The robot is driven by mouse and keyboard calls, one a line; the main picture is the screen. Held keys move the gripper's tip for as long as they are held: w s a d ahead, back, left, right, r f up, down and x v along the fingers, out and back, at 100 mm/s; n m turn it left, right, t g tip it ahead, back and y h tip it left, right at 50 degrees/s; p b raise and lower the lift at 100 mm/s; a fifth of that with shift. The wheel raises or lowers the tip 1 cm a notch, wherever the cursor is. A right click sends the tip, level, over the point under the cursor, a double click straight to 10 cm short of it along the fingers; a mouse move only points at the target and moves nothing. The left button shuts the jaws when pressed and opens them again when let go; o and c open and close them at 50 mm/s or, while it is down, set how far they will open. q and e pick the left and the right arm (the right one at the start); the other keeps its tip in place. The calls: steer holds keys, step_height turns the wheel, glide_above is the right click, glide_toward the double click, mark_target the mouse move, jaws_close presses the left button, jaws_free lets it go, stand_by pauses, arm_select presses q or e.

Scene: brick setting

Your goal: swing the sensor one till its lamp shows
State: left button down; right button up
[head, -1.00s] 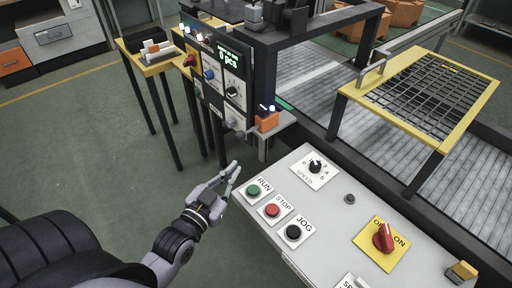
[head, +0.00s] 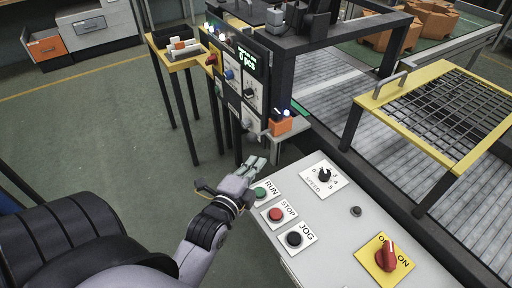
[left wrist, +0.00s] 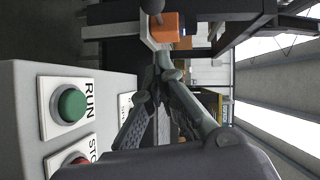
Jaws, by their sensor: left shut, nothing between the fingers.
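The sensor is an orange block (head: 281,126) at the end of the control desk, beside the conveyor. A dark part and a small pale, bright spot sit on its top; I cannot tell whether that spot is a lit lamp. In the left wrist view the orange block (left wrist: 166,28) shows at the top, beyond the fingers. My left gripper (head: 262,160) is shut and empty, short of the sensor and to its lower left, past the RUN button. It does not appear to touch the sensor. My right gripper is not in view.
The grey desk (head: 335,232) carries the green RUN button (head: 260,193), red STOP button (head: 275,214), black JOG button (head: 293,239), SPEED knob (head: 323,175) and a red switch (head: 386,257). A dark control panel (head: 233,85) stands left of the sensor. A yellow-framed mesh guard (head: 445,105) is at right.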

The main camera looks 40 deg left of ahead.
arm_select(q)
steer(key=w+a+f, duration=0.1)
steer(key=w+a, duration=0.3)
steer(key=w, duration=0.1)
steer(key=shift+w+f+p, duration=0.15)
steer(key=shift+w+p, duration=0.2)
steer(key=shift+d, duration=0.1)
steer(key=shift+w+a+p, duration=0.25)
steer(key=shift+a+p, duration=0.2)
steer(key=shift+a, duration=0.3)
